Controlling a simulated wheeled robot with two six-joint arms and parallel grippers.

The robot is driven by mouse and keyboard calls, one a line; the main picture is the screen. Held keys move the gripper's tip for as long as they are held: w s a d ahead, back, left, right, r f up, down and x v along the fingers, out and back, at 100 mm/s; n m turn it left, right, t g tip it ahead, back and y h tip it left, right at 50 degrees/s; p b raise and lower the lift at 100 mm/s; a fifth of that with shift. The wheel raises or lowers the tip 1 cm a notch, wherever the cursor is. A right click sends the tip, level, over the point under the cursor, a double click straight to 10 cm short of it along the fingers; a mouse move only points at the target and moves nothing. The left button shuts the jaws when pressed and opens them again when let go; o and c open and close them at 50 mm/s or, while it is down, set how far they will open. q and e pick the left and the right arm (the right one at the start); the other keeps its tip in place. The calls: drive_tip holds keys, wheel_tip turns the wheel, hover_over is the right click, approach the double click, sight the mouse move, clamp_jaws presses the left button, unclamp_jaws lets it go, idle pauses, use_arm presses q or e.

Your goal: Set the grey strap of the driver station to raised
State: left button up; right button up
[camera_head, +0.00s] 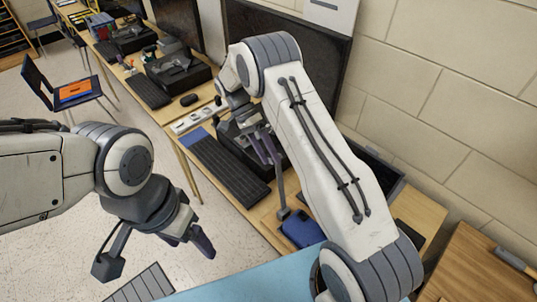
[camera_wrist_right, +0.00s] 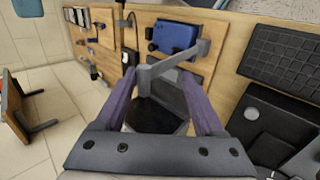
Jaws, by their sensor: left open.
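The grey strap (camera_wrist_right: 175,64) shows in the right wrist view as a bent bar crossing just ahead of my right fingertips, above a dark unit (camera_wrist_right: 157,115) that seems to be the driver station. My right gripper (camera_wrist_right: 160,73) has its purple fingers apart; whether either one touches the strap I cannot tell. In the head view my right gripper (camera_head: 266,150) hangs over the bench beside the keyboard, and my arm hides much of the station. My left gripper (camera_head: 190,243) is open and empty, in front of the bench, away from the station.
A black keyboard (camera_head: 230,168) lies on the bench, also in the wrist view (camera_wrist_right: 285,55). A blue box (camera_head: 303,230) lies close to the strap. A power strip (camera_head: 190,119) and dark monitors stand behind. A chair (camera_head: 75,92) is on the open floor at left.

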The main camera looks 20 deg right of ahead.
drive_tip(key=shift+w, duration=0.2)
drive_tip(key=v, duration=1)
drive_tip(key=shift+r, duration=0.15)
idle(0.3)
